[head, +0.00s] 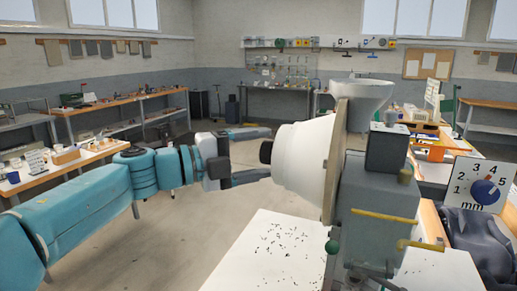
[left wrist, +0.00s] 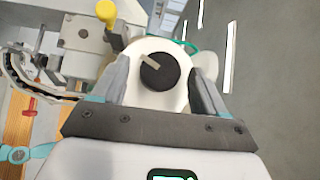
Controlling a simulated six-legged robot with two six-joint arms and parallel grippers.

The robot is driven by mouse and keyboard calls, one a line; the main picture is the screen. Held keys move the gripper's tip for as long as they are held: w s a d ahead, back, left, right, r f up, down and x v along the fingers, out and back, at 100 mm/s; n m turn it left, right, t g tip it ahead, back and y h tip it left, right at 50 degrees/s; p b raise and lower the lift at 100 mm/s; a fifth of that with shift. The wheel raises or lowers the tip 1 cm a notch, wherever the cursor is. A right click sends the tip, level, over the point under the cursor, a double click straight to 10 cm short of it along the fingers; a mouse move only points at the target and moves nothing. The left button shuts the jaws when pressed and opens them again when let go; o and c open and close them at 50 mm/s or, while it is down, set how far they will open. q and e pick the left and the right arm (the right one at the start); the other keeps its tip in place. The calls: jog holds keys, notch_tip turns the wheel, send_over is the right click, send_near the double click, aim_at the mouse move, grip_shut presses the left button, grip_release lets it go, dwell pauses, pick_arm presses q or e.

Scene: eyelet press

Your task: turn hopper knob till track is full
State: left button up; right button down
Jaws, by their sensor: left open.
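The press (head: 377,190) is a grey machine with a large white hopper (head: 300,155) on its left side. A black hopper knob (head: 266,151) sticks out of the hopper's left end. In the left wrist view the knob (left wrist: 158,72) is round, with a pale pointer bar toward the upper left. My left gripper (head: 258,168) is open at the knob. In the left wrist view its fingers (left wrist: 163,80) stand on either side of the knob, with gaps between. My right gripper is not in view.
A white tabletop (head: 240,270) with many small dark specks lies below the hopper. A dial marked in mm (head: 485,190) stands at the right. A yellow lever (head: 385,216) juts from the press. Workbenches line the walls; the floor left of the tabletop is open.

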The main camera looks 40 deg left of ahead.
pick_arm(q)
jog(key=shift+w+d, duration=0.2)
jog(key=shift+w, duration=0.05)
jog(key=c, duration=1)
jog(key=shift+f+m+t+h+b, duration=0.15)
jog(key=shift+m+t+h+b, duration=0.9)
jog(key=shift+b, duration=2)
jog(key=shift+f+m+t+h+b, duration=0.1)
jog(key=shift+m+t+h+b, duration=0.45)
jog(key=shift+m+b, duration=1.75)
jog(key=shift+c, duration=0.2)
jog(key=shift+n+b, duration=0.7)
jog(key=shift+n, duration=0.05)
jog(key=shift+g+h, duration=0.3)
